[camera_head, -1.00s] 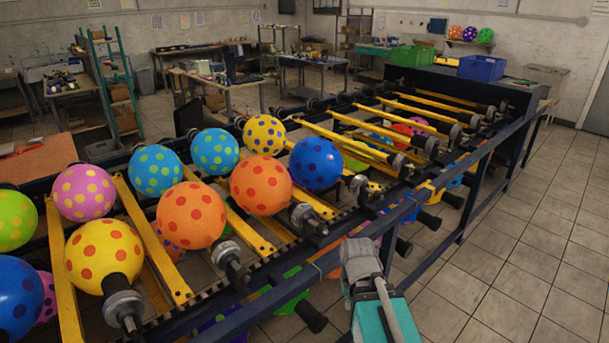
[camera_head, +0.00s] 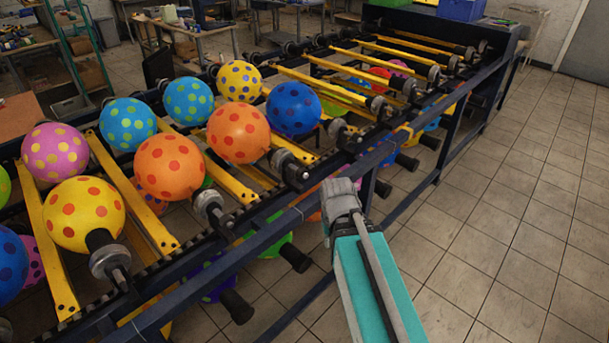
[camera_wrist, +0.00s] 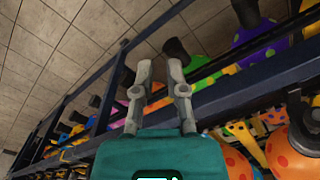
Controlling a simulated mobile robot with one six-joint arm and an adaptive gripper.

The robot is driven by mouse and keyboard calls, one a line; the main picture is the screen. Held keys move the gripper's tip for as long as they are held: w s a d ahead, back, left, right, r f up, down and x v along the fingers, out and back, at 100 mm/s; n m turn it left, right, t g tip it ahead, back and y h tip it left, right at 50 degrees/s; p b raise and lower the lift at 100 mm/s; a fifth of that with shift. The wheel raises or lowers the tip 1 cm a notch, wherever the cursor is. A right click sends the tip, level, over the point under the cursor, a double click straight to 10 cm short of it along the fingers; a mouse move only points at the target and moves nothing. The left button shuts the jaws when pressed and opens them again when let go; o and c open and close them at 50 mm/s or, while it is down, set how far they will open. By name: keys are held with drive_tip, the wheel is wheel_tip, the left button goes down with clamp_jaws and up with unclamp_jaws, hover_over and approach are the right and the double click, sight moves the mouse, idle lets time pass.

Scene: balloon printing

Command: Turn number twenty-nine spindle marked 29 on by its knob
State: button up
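The balloon printing machine holds dotted balloons on spindles along its dark front rail (camera_head: 255,240). Spindles with dark knobbed ends show at the yellow balloon (camera_head: 105,255), the left orange balloon (camera_head: 212,210) and the right orange balloon (camera_head: 290,168). More spindles without balloons run to the far right, such as one (camera_head: 342,132) by the blue balloon. I can read no number 29 on any of them. My gripper (camera_head: 340,190) is in front of the rail, apart from the knobs. In the wrist view its two fingers (camera_wrist: 159,66) stand apart with nothing between them.
Black-ended spindles with balloons hang below the rail, one with a green balloon (camera_head: 294,256) and one with a purple balloon (camera_head: 235,304). The tiled floor (camera_head: 480,240) on the right is clear. A blue crate (camera_head: 462,9) stands at the far end.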

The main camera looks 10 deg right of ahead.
drive_tip(key=shift+o, duration=1.1)
drive_tip(key=shift+w, duration=0.45)
drive_tip(key=o, duration=0.7)
drive_tip(key=w+r+n+t+y, duration=0.1)
drive_tip(key=w+n+t+y, duration=0.1)
drive_tip(key=w, duration=0.6)
drive_tip(key=shift+w+a+r+n+t, duration=0.15)
drive_tip(key=shift+w+a+n+t, duration=0.2)
drive_tip(key=shift+n, duration=0.35)
drive_tip(key=n+t+y+p, duration=0.1)
drive_tip(key=n+t+y, duration=0.1)
drive_tip(key=n+t, duration=0.35)
approach(304, 173)
drive_tip(key=s+r, duration=0.2)
drive_tip(key=shift+d+m, duration=0.35)
drive_tip(key=shift+d, duration=0.15)
drive_tip(key=shift+w+f, duration=0.15)
drive_tip(key=shift+f, duration=0.05)
drive_tip(key=b+x, duration=0.9)
drive_tip(key=x, duration=0.4)
drive_tip(key=shift+w+a+f, duration=0.15)
drive_tip(key=shift+w, duration=0.1)
drive_tip(key=c, duration=1.1)
